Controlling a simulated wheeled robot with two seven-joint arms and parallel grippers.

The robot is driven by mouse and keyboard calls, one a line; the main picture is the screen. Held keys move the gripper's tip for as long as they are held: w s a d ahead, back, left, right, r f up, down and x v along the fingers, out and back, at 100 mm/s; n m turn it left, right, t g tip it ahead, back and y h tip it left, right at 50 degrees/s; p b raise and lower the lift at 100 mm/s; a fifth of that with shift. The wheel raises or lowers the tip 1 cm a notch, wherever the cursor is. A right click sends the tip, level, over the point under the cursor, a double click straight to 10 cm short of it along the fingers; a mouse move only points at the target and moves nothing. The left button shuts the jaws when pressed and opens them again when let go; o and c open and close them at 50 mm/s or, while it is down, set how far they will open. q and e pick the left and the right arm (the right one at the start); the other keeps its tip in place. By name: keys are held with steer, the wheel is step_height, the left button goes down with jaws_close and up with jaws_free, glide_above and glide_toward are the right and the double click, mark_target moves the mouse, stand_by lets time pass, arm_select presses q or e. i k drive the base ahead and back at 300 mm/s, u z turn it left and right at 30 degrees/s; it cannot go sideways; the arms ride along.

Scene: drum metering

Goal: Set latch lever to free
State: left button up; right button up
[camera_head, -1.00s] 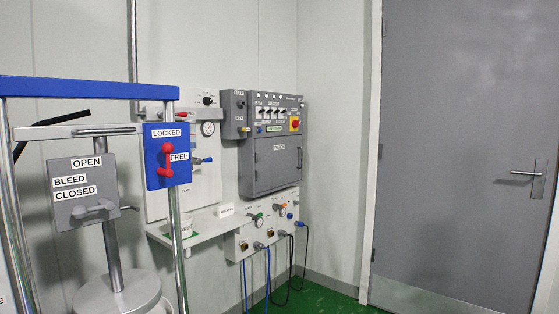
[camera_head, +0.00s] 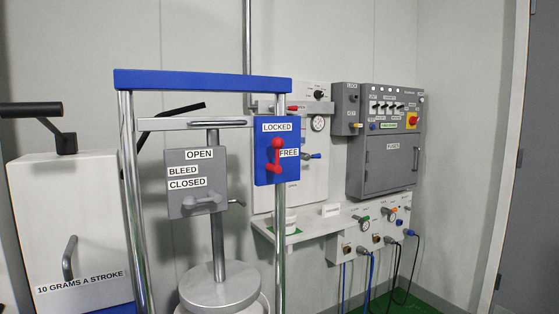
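The latch lever (camera_head: 276,155) is red, with round knobs at its ends. It stands roughly upright on a blue plate (camera_head: 262,174) fixed to the right post of a blue-topped frame. The lever's upper knob is just under LOCKED, and FREE is to the right of the lever. Neither of my grippers is in view.
A grey plate (camera_head: 180,157) marked OPEN, BLEED and CLOSED, with a grey lever (camera_head: 205,202), is left of the latch. A white cabinet (camera_head: 75,215) stands at left. A grey control box (camera_head: 388,140) and a shelf (camera_head: 305,230) are on the wall behind.

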mark_target(277, 142)
steer(key=z, duration=0.55)
steer(key=k, duration=0.65)
steer(key=z, duration=0.95)
steer(key=i, duration=1.35)
steer(key=u, duration=0.8)
